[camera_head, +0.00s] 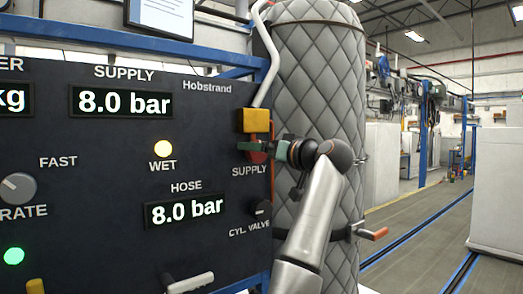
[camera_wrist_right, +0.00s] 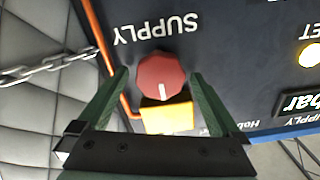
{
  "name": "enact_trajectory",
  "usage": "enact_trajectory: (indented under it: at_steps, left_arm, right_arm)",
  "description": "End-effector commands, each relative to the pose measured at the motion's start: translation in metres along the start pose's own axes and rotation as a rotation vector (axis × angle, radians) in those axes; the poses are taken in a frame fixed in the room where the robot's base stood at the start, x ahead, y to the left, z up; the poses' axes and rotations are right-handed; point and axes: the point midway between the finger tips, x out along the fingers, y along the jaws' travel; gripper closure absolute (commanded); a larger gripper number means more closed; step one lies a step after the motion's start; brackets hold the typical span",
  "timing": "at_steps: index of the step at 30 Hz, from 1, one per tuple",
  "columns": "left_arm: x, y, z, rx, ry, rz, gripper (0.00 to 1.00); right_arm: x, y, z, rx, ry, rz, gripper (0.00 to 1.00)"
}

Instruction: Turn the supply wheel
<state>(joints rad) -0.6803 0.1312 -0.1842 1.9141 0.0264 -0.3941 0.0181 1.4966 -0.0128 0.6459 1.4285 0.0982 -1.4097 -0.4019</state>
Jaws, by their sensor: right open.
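The supply wheel (camera_wrist_right: 160,75) is a red, lobed knob with a white mark, just by the SUPPLY label on the dark panel. In the wrist view its mark points toward the yellow block (camera_wrist_right: 168,115). In the head view the wheel (camera_head: 258,157) is partly hidden by my right gripper (camera_head: 251,147). My right gripper is open, its green fingers reaching toward the panel on either side of the wheel. Whether they touch it cannot be told. My left gripper is not in view.
The dark panel (camera_head: 100,150) shows supply and hose at 8.0 bar, with a lit WET lamp (camera_head: 163,148). The CYL. VALVE knob (camera_head: 260,208) sits below the wheel. A quilted grey cylinder (camera_head: 320,80) with a red-tipped lever (camera_head: 373,233) stands to the right. A chain (camera_wrist_right: 45,68) hangs nearby.

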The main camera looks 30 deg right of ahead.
Motion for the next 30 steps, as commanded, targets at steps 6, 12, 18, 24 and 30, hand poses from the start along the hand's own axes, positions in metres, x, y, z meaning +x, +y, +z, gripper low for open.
enact_trajectory:
  at_steps: [6, 12, 18, 24, 30]
  left_arm:
    - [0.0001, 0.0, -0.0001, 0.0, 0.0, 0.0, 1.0]
    - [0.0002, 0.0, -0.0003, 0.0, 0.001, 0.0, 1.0]
    - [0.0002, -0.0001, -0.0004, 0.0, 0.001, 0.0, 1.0]
    - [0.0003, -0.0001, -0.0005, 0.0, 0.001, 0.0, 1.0]
    - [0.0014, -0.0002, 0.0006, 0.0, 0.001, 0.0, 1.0]
  right_arm:
    - [-0.0003, -0.0001, -0.0001, 0.0, 0.0, 0.0, 0.2]
    - [-0.0005, -0.0001, -0.0002, 0.0, 0.0, 0.0, 0.43]
    - [-0.0006, -0.0001, -0.0004, 0.0, 0.0, 0.0, 0.65]
    - [-0.0006, -0.0001, -0.0004, 0.0, 0.0, -0.001, 0.83]
    - [-0.0007, 0.0004, 0.0001, -0.023, 0.0, 0.0, 0.83]
